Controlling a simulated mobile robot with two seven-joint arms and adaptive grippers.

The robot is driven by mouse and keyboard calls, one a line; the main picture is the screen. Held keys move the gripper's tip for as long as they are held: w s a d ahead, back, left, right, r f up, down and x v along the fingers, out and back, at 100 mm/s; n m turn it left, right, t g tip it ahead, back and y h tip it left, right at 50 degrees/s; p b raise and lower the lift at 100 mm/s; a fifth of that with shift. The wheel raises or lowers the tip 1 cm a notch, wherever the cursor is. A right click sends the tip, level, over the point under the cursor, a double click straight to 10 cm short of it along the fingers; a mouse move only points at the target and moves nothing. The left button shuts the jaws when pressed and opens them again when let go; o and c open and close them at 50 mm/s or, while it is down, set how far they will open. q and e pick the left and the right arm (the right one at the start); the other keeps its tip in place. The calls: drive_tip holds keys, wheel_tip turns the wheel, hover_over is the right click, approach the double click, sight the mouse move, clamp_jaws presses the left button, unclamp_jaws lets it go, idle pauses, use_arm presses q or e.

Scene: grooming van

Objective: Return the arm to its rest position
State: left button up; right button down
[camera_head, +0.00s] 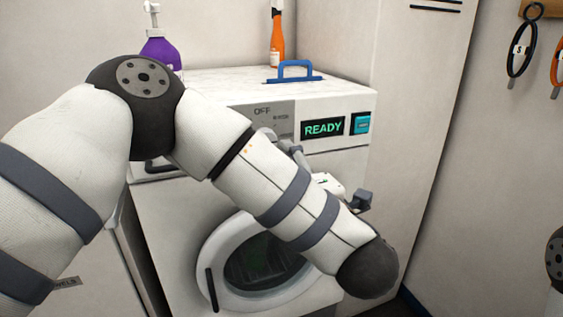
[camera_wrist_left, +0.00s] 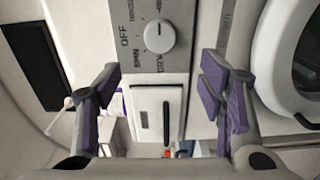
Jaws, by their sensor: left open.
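My left arm reaches across the head view from the left and bends down in front of the white washing machine (camera_head: 170,215). Its gripper is mostly hidden behind the forearm, close to the control panel (camera_head: 268,117). In the left wrist view my left gripper (camera_wrist_left: 160,88) is open, its purple-padded fingers apart with nothing between them. Beyond the fingers is a grey panel with a round dial (camera_wrist_left: 159,36) and lettering such as OFF and SPIN. I cannot tell whether a finger touches the machine. My right gripper is out of view.
The machine's display (camera_head: 322,128) reads READY. The round door (camera_head: 208,265) is below, partly behind my arm.

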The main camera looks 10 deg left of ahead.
use_arm(q)
drive_tip(key=s+f+m+g+h, duration=0.25)
drive_tip(key=f+m+h, duration=0.75)
drive_tip(key=f, duration=0.9)
drive_tip(key=s+a+f+m+g, duration=0.2)
drive_tip(key=s+f+m+g, duration=0.2)
drive_tip(key=s+f+m, duration=0.6)
drive_tip(key=s+a+f+m+g, duration=0.1)
drive_tip(key=s+a+f+g, duration=0.1)
drive_tip(key=s, duration=0.7)
drive_tip(key=s+a+f+m+g, duration=0.1)
drive_tip(key=s+a+f+g, duration=0.2)
drive_tip(key=s, duration=0.6)
drive_tip(key=s+a+f+m+g, duration=0.2)
drive_tip(key=s+a+g, duration=0.3)
drive_tip(key=s, duration=0.4)
drive_tip(key=shift+s+f, duration=0.2)
drive_tip(key=shift+f, duration=0.45)
